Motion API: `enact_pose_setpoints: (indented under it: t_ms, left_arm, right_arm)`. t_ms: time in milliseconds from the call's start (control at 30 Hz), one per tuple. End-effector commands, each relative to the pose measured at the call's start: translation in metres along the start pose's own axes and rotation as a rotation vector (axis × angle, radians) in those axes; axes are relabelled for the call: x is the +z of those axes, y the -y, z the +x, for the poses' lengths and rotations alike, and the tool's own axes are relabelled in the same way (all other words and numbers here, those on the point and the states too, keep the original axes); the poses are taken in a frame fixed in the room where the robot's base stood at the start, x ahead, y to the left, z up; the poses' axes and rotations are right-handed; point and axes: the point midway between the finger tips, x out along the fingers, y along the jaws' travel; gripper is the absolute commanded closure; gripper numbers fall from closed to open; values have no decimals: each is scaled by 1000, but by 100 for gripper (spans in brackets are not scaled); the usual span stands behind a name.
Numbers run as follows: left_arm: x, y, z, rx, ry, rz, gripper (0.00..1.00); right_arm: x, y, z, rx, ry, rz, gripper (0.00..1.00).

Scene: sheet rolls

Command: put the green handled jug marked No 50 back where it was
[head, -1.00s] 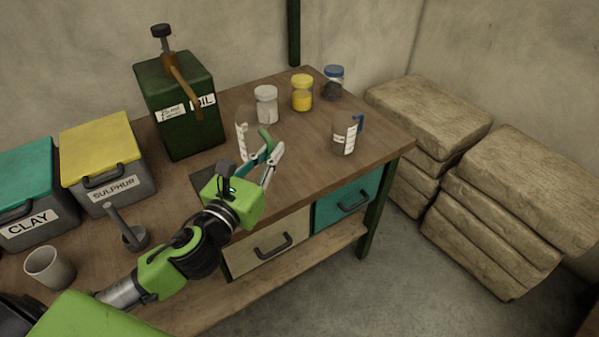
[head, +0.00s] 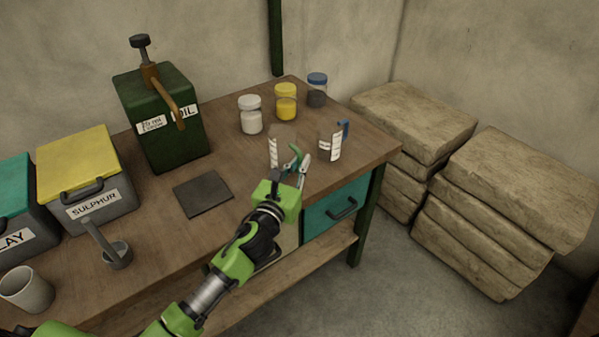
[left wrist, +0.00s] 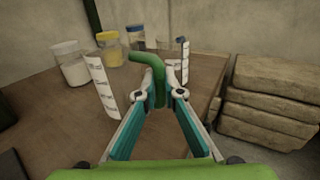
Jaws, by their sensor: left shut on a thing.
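The green handled jug (head: 275,152) is clear, with a white scale strip; I cannot read its number. My left gripper (head: 299,166) is shut on its green handle, at the front right part of the workbench. In the left wrist view the fingers (left wrist: 158,94) close around the handle (left wrist: 152,62), and the strip (left wrist: 103,86) stands to the left. The jug looks upright; I cannot tell whether its base touches the bench. A similar blue handled jug (head: 330,147) stands just right of it. My right gripper is out of view.
A dark square mat (head: 203,194) lies bare on the workbench (head: 232,160). White (head: 250,116), yellow (head: 286,103) and blue-lidded (head: 317,92) jars stand behind the jugs. A green oil can (head: 165,140) and a sulphur box (head: 85,180) are at left. Stone-like slabs (head: 415,118) are beyond the right edge.

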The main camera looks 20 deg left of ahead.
Motion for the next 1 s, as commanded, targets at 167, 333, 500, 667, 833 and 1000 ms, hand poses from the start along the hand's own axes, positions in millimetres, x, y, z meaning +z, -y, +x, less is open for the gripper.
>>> enact_pose_setpoints:
  t_ms: [167, 333, 500, 667, 833, 1000]
  left_arm:
    - [-23, 0, -1, 2, -3, -2, 100]
    - [-23, 0, -1, 1, -3, 0, 100]
    - [-26, 0, -1, 1, -3, 0, 100]
    - [-26, 0, -1, 1, -4, -1, 75]
    - [-26, -1, -2, 1, -4, -1, 75]
    - [-22, -1, -3, 1, -5, -1, 75]
  right_arm:
    - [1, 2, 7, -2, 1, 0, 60]
    - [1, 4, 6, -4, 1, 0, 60]
    - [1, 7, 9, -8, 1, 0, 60]
    - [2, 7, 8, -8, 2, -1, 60]
    - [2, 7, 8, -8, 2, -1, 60]
    - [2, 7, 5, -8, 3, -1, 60]
